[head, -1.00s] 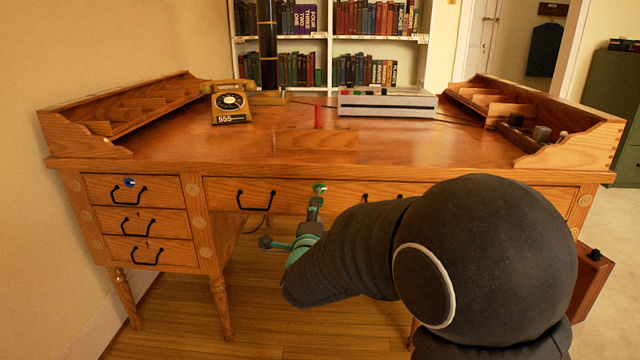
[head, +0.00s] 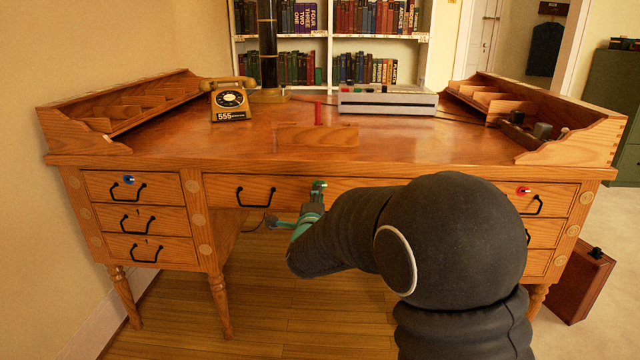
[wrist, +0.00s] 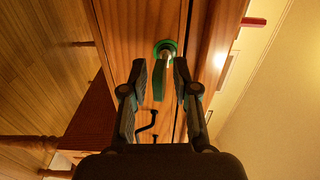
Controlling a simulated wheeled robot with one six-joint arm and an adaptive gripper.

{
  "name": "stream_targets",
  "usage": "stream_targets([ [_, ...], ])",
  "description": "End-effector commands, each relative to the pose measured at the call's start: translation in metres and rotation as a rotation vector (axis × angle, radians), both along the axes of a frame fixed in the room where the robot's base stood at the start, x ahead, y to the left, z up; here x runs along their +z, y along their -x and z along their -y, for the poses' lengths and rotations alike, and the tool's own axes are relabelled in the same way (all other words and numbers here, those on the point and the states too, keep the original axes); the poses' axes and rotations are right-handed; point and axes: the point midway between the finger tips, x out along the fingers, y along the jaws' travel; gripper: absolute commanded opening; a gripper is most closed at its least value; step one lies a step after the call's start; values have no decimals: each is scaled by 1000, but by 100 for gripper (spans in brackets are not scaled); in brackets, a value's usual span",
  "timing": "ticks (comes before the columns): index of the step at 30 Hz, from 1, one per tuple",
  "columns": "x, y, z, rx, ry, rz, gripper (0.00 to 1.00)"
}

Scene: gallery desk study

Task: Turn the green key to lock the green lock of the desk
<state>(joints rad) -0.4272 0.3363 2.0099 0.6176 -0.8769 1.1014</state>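The green lock (head: 319,184) is on the desk's middle drawer, below the desktop edge. It shows as a green ring in the wrist view (wrist: 165,46). The green key (wrist: 167,62) sits in it, its pale shaft pointing towards my gripper. In the wrist view my gripper (wrist: 161,72) is open, with the key's outer end between the two spread fingertips and gaps visible beside it. In the head view my gripper (head: 313,204) is just below and in front of the lock. My arm hides part of the drawer front.
The desk (head: 230,150) also has a blue lock (head: 129,180) at left and a red lock (head: 523,190) at right. Black drawer handles stick out, one (head: 256,197) left of my gripper. A yellow telephone (head: 230,100) stands on top. A brown case (head: 580,284) stands at right.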

Motion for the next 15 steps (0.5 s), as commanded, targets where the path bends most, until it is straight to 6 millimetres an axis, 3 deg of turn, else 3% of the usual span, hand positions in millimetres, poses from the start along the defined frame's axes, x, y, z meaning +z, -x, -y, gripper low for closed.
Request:
stream_targets([
  [1, 0, 0, 0, 0, 0, 0, 11],
  [3, 0, 0, 0, 0, 0, 0, 0],
  [15, -3, 1, 0, 0, 1, -7, 0],
])
